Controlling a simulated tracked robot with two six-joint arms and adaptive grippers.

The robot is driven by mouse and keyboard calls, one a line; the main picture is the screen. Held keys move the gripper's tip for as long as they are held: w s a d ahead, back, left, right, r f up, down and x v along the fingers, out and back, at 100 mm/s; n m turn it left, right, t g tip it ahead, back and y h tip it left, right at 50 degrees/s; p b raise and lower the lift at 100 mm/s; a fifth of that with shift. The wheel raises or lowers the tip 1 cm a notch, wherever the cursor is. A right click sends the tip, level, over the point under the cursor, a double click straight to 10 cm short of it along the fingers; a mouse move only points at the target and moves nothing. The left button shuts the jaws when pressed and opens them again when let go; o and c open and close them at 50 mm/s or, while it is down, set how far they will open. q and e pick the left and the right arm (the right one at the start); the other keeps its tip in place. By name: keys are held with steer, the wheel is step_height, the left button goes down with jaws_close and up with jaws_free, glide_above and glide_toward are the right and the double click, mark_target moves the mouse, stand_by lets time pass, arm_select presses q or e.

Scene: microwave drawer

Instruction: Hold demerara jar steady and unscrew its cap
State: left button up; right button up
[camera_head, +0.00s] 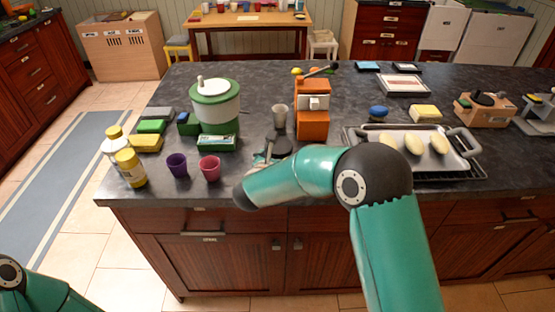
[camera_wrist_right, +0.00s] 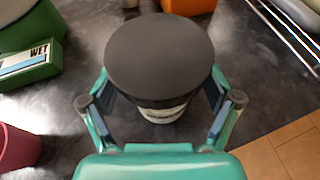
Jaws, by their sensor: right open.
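A jar with a broad dark grey cap (camera_wrist_right: 160,58) stands on the dark counter; I take it to be the demerara jar. Its pale body (camera_wrist_right: 163,114) shows below the cap in the right wrist view, and I cannot read a label. My left gripper is out of view; only part of my left arm shows at bottom left.
A green and white dispenser (camera_head: 215,107) stands behind left, with a purple cup (camera_head: 177,165) and a pink cup (camera_head: 210,168) in front. A tray (camera_head: 398,134) on a rack lies to the right.

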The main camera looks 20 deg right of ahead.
steer(key=shift+w+d+f, duration=0.1)
steer(key=shift+w, duration=0.05)
steer(key=c, duration=1.3)
step_height(320, 180, up, 20)
steer(key=shift+r+b, duration=0.1)
steer(key=shift+b, duration=0.2)
steer(key=o, duration=0.6)
jaws_close()
